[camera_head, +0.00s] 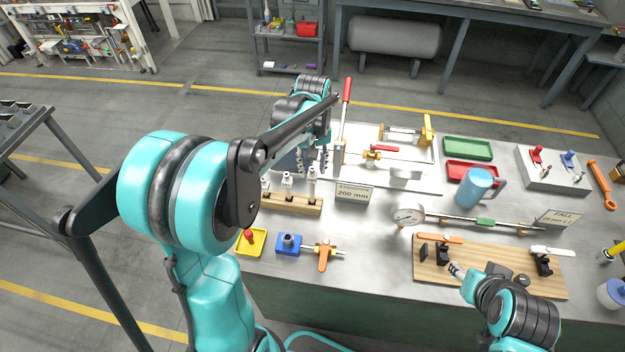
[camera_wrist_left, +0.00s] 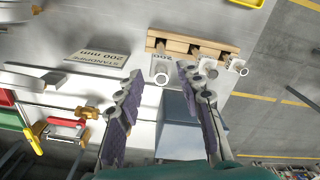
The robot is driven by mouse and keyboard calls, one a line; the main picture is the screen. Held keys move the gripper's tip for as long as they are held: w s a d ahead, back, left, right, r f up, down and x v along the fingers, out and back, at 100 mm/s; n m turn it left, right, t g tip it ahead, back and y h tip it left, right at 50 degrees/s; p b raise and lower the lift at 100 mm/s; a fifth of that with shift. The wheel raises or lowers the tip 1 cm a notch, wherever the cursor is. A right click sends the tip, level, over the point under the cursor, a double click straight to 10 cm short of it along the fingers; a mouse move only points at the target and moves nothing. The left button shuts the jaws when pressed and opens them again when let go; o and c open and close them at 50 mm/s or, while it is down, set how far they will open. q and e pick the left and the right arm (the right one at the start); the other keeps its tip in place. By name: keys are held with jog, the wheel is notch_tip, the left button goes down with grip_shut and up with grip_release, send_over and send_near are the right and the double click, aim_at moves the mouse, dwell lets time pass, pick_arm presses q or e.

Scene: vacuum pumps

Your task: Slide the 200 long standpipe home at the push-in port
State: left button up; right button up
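My left gripper (camera_head: 318,162) is just behind the rack.
A yellow tray (camera_head: 251,242) with a red knob sits left of the blue block, and an orange-handled valve (camera_head: 324,255) right of it. A gauge (camera_head: 406,215), a blue mug (camera_head: 475,188) and a wooden board (camera_head: 490,268) are further right. The bench front is clear.

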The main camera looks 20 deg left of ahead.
aim_at(312, 188)
pick_arm(q)
notch_tip(312, 188, down, 5)
jog(key=shift+w+a+r+b, duration=0.1)
jog(key=shift+a+r+b, duration=0.05)
jog(key=shift+b, duration=0.25)
notch_tip(312, 188, down, 6)
jog(key=shift+r+b, duration=0.2)
jog(key=shift+b, duration=0.45)
jog(key=shift+s, duration=0.2)
grip_shut()
